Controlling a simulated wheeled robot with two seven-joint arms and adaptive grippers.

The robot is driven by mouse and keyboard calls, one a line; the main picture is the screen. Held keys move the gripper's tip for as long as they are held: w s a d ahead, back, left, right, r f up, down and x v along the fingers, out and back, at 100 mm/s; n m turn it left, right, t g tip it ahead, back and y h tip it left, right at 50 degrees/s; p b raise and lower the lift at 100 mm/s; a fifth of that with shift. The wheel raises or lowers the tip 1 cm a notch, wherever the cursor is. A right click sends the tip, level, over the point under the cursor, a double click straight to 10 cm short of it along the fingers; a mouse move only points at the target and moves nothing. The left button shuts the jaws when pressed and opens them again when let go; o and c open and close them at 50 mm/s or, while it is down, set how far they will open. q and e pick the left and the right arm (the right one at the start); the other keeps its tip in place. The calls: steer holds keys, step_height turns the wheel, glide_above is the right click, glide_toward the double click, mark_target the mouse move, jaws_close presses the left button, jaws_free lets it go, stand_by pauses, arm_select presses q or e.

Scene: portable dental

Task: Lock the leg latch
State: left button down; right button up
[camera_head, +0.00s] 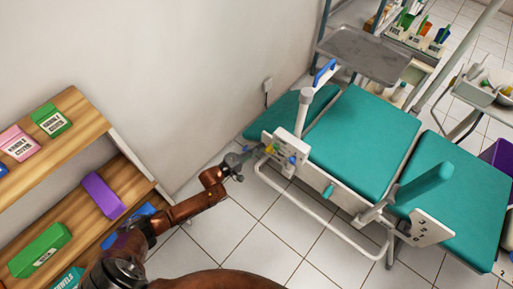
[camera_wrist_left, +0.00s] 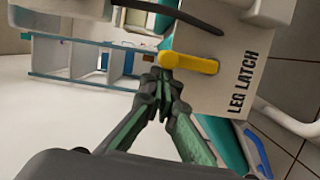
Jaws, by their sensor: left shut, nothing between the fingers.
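The leg latch is a yellow lever (camera_wrist_left: 190,63) on a pale plate (camera_wrist_left: 232,85) lettered "LEG LATCH" in the left wrist view. In the head view the yellow lever (camera_head: 269,149) shows small on the white side panel of the teal dental chair (camera_head: 362,140). My left gripper (camera_wrist_left: 165,78) is shut and empty, its tips at the left end of the lever; I cannot tell whether they touch it. In the head view my left gripper (camera_head: 251,152) is beside the panel. My right gripper is not in view.
A wooden shelf (camera_head: 75,150) with boxes stands at the left. A white tubular rail (camera_head: 322,220) runs low along the chair's near side. A grey tray (camera_head: 365,55) stands behind the chair. The tiled floor between shelf and chair is clear.

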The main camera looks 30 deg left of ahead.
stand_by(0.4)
